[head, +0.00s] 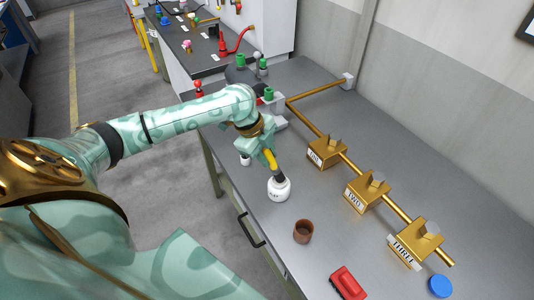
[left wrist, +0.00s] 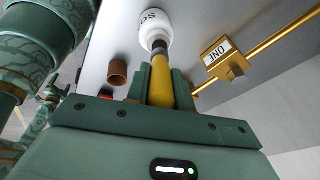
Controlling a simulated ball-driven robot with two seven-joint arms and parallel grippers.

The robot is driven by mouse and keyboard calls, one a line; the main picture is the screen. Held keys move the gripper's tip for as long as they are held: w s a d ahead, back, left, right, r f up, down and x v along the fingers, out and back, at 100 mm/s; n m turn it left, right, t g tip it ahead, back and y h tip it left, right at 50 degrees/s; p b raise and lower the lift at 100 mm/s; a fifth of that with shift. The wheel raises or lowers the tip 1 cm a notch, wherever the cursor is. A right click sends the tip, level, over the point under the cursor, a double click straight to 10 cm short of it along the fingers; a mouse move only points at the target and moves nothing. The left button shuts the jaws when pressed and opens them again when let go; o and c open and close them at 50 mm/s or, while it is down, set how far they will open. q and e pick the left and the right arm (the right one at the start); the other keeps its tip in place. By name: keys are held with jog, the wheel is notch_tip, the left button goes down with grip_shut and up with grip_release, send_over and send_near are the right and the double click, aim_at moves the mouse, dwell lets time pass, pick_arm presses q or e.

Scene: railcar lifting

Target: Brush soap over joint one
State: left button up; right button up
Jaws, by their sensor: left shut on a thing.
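My left gripper (head: 268,154) is shut on the yellow handle of a brush (head: 272,161), which points down. The brush's dark end meets the mouth of a white soap pot (head: 279,190) standing on the grey bench; the bristles are hidden. In the left wrist view the yellow brush handle (left wrist: 162,82) sits between the fingers (left wrist: 160,90), with the white pot (left wrist: 154,27) beyond. Joint one is a brass block (head: 325,152) labelled ONE on a brass pipe, right of the gripper; it also shows in the left wrist view (left wrist: 225,60). My right gripper is not in view.
Brass blocks TWO (head: 367,193) and THREE (head: 416,242) sit further along the pipe (head: 396,210). A brown cup (head: 303,231), a red brush-like object (head: 347,283) and a blue disc (head: 440,286) lie nearer. Green-topped fittings (head: 269,95) stand behind the gripper. Bare bench lies between pot and pipe.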

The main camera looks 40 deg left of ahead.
pick_arm(q)
jog(key=shift+f+p, duration=0.15)
jog(key=shift+p, duration=0.25)
dwell(1.2)
notch_tip(320, 180, up, 2)
jog(key=p, duration=0.2)
jog(key=shift+r+p, duration=0.2)
jog(key=shift+p, duration=0.2)
notch_tip(320, 180, up, 5)
jog(key=p, duration=0.6)
jog(key=shift+f, duration=0.1)
